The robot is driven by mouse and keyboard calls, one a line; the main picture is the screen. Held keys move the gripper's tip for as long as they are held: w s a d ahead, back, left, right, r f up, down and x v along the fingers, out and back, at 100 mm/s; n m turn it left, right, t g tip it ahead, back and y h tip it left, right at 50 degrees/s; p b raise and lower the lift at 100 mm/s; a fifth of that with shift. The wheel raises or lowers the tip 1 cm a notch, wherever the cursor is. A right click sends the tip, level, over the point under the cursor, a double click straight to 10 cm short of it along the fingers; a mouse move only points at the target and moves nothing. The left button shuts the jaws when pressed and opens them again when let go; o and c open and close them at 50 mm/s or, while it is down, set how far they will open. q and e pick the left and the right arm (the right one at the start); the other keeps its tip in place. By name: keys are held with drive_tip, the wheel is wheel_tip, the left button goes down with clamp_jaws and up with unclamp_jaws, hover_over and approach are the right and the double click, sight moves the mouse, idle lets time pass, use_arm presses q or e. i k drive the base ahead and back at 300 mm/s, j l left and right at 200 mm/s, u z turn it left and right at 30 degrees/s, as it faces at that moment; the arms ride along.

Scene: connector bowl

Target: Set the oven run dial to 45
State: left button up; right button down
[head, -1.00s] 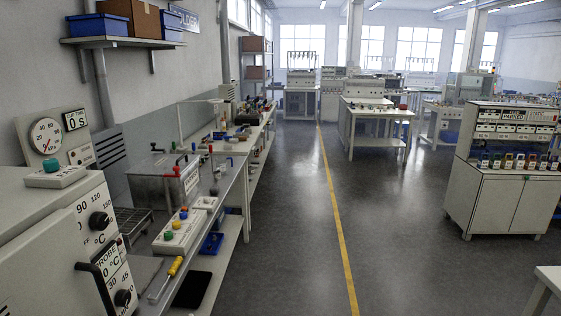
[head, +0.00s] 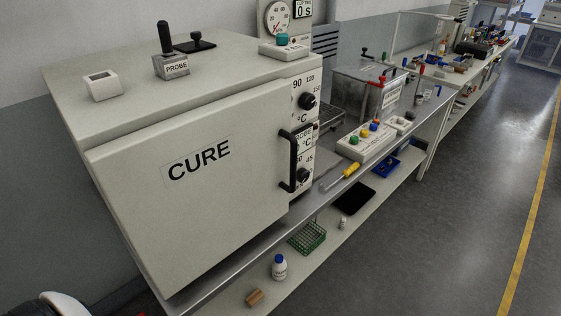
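The oven (head: 190,210) is a large cream box with a closed door marked CURE, filling the left and middle of the head view. Its narrow control panel on the right side carries two black dials. The lower dial (head: 303,176) has the numbers 30 and 45 above it. The upper dial (head: 308,101) has 90, 120 and 150 around it and a °C mark. Both are seen at a steep angle, and I cannot read where their pointers stand. The black door handle (head: 288,160) is just left of the lower dial.
A PROBE block (head: 173,66) and a small white box (head: 103,86) sit on the oven top. A button box (head: 367,141) and a yellow screwdriver (head: 340,177) lie on the bench right of the oven. The floor (head: 440,240) is clear.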

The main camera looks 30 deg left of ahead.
sight(303, 174)
drive_tip(key=i+l+u, duration=0.1)
drive_tip(key=u, duration=0.4)
drive_tip(key=l+u, duration=0.2)
drive_tip(key=u, duration=0.25)
drive_tip(key=i+l+u, duration=0.1)
drive_tip(key=l, duration=0.25)
drive_tip(key=i+l+u, duration=0.1)
drive_tip(key=l, duration=0.25)
drive_tip(key=i, duration=0.15)
